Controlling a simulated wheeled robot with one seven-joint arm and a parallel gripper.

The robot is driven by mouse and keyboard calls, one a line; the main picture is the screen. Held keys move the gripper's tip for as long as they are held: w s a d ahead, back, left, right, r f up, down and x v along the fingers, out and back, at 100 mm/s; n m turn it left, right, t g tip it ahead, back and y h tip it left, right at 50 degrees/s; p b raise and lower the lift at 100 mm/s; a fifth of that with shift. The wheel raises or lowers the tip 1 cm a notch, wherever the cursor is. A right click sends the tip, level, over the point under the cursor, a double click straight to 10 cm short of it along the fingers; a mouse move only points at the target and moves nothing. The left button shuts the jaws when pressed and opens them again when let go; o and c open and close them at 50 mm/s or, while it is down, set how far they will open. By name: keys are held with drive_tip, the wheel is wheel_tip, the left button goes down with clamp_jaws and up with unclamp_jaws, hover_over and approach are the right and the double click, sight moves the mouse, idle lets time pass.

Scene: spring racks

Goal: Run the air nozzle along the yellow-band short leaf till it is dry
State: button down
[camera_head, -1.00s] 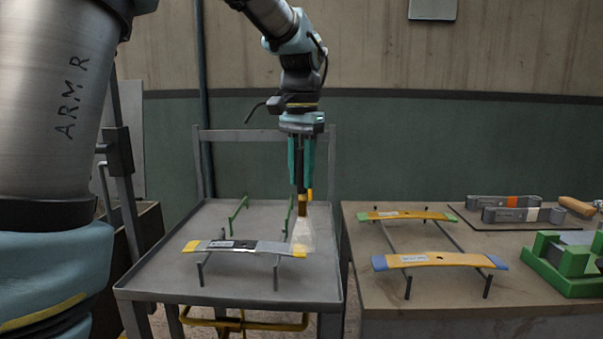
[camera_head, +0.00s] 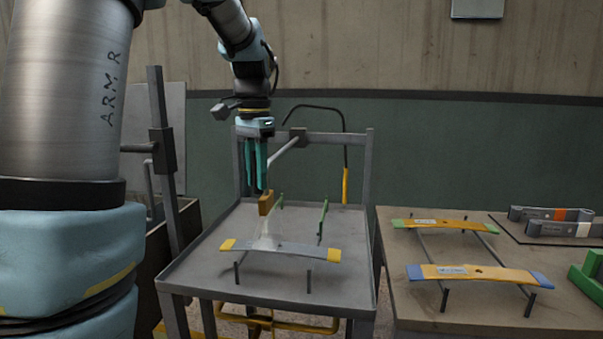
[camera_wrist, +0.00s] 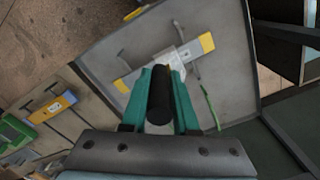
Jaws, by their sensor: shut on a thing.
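The yellow-band short leaf (camera_head: 300,249) is grey with yellow ends. It lies across two dark posts in the grey tray stand, and also shows in the wrist view (camera_wrist: 134,79). My gripper (camera_head: 262,188) is shut on the air nozzle (camera_head: 266,204), which has a brass-coloured tip pointing down above the leaf. In the wrist view the nozzle is a dark cylinder (camera_wrist: 160,95) between the fingers (camera_wrist: 160,80). A pale, cone-shaped jet (camera_head: 265,236) falls from the tip onto the leaf's left part. The leaf looks pale and mostly matte; leftover wetness cannot be made out.
A bench at right holds a green-ended leaf (camera_head: 440,224) and a blue-ended leaf (camera_head: 500,274) on posts. A black curved hose with a yellow end (camera_head: 345,186) hangs behind.

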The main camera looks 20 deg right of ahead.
drive_tip(key=w+a+p, duration=0.1)
drive_tip(key=w+a, duration=0.3)
drive_tip(key=a, duration=0.4)
drive_tip(key=w+a+p, duration=0.1)
drive_tip(key=w+a, duration=0.3)
drive_tip(key=a, duration=0.5)
drive_tip(key=shift+w+a+p, duration=0.15)
drive_tip(key=shift+a+p, duration=0.1)
drive_tip(key=shift+p, duration=0.15)
drive_tip(key=shift+r, duration=0.1)
drive_tip(key=c, duration=1)
unclamp_jaws()
drive_tip(key=shift+w+a, duration=0.1)
drive_tip(key=o, duration=0.3)
wheel_tip(320, 180, up, 11)
drive_tip(key=shift+f+b, duration=0.15)
drive_tip(key=shift+b, duration=0.45)
